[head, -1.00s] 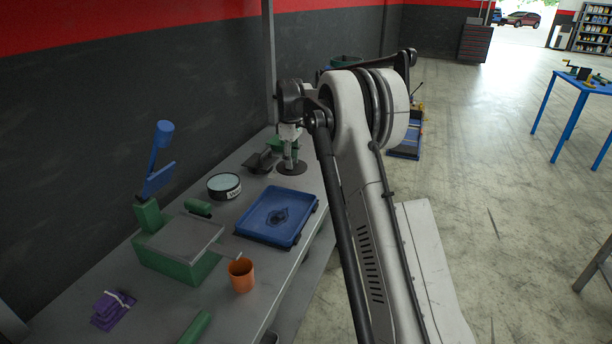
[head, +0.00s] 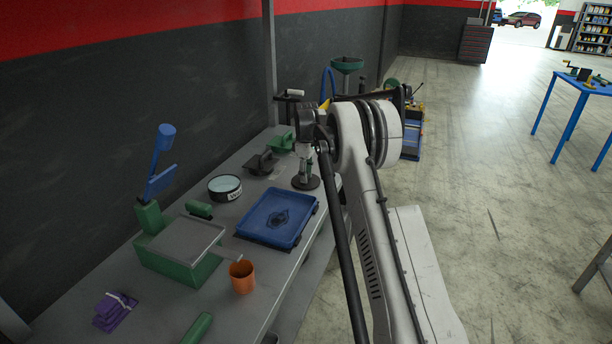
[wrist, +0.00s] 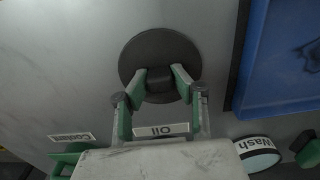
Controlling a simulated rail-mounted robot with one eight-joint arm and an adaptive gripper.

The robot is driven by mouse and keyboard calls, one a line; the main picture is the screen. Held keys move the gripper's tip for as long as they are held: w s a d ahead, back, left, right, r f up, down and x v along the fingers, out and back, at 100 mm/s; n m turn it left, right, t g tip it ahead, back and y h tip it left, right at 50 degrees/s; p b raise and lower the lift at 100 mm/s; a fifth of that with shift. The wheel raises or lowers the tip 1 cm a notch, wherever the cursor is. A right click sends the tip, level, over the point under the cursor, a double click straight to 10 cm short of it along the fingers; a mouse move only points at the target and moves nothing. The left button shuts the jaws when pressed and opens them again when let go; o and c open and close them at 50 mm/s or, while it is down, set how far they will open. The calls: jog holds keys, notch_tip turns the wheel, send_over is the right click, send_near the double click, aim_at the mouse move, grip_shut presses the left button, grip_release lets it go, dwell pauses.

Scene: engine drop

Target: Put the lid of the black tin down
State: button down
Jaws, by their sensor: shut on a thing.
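My gripper (head: 305,170) is shut on the knob of a round dark lid (head: 306,183). In the wrist view the two fingertips (wrist: 160,82) pinch the knob at the middle of the lid (wrist: 160,48). The lid is level, over the grey bench near its right edge, beyond the blue tray. I cannot tell whether it touches the bench. The open black tin (head: 225,188) stands left of the blue tray, with a white label and pale blue contents. It also shows at the lower right of the wrist view (wrist: 257,155), reading "Wash".
The blue tray (head: 300,238) lies close to the lid. A dark object (head: 262,163) and a green one (head: 282,143) stand behind it to the left. An "Oil" label (wrist: 162,130) shows near my fingers. An orange cup (head: 242,277) and a green stand (head: 180,262) are nearer.

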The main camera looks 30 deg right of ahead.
jog(key=shift+f, duration=0.1)
jog(key=c, duration=1.9)
grip_release()
jog(key=shift+f, duration=0.1)
jog(key=o, duration=0.5)
jog(key=shift+c, duration=0.2)
